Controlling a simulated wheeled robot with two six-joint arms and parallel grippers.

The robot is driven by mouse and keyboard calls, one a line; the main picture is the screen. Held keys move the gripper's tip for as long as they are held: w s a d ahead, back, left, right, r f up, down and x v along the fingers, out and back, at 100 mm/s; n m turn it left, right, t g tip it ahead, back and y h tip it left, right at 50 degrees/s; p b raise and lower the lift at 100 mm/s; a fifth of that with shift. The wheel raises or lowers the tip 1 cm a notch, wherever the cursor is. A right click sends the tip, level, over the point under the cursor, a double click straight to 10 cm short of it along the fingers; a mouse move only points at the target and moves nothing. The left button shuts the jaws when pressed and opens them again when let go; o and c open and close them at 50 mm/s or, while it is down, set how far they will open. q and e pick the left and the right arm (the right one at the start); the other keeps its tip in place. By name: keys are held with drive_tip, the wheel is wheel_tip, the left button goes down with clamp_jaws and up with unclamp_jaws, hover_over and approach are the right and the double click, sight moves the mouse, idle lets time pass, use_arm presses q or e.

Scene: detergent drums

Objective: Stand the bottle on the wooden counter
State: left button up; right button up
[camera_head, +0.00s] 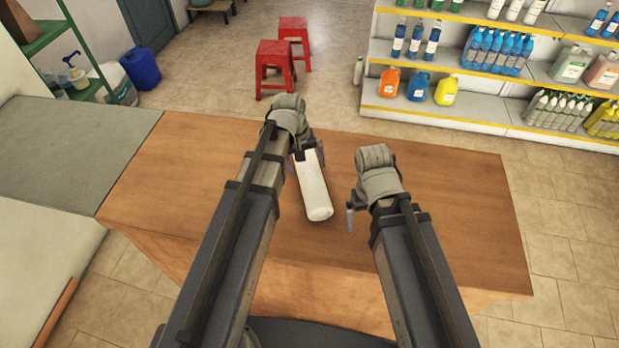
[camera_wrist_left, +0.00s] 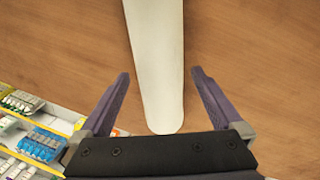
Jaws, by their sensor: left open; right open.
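The bottle (camera_head: 315,190) is plain white and long. It lies on its side on the wooden counter (camera_head: 190,175), with its near end toward me. My left gripper (camera_head: 305,160) is over the bottle's far end, which it partly hides. In the left wrist view the white bottle (camera_wrist_left: 157,60) runs up between the spread purple fingers of my left gripper (camera_wrist_left: 160,74). There is a gap on both sides, so it is open and not holding the bottle. My right gripper (camera_head: 353,208) is open and empty, to the right of the bottle above the counter.
A grey surface (camera_head: 70,150) adjoins the counter on the left. Beyond the counter are red stools (camera_head: 275,65), a blue drum (camera_head: 141,68) and shelves (camera_head: 480,105) of detergent containers. The counter's right part (camera_head: 465,200) is clear.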

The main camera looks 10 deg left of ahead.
sight(308, 169)
use_arm(q)
drive_tip(key=shift+w+d+f+b, duration=0.1)
drive_tip(key=shift+w+f+b, duration=0.05)
drive_tip(key=shift+f+b, duration=0.7)
drive_tip(key=shift+w+d+f+b, duration=0.1)
drive_tip(key=shift+d+f+b, duration=0.05)
drive_tip(key=shift+f+b, duration=0.7)
drive_tip(key=shift+w+d+f+b, duration=0.1)
drive_tip(key=shift+w+f+b, duration=0.05)
drive_tip(key=shift+f+b, duration=0.7)
use_arm(e)
drive_tip(key=shift+f, duration=2.55)
use_arm(q)
drive_tip(key=shift+r, duration=0.1)
use_arm(e)
drive_tip(key=shift+r, duration=0.1)
use_arm(q)
clamp_jaws()
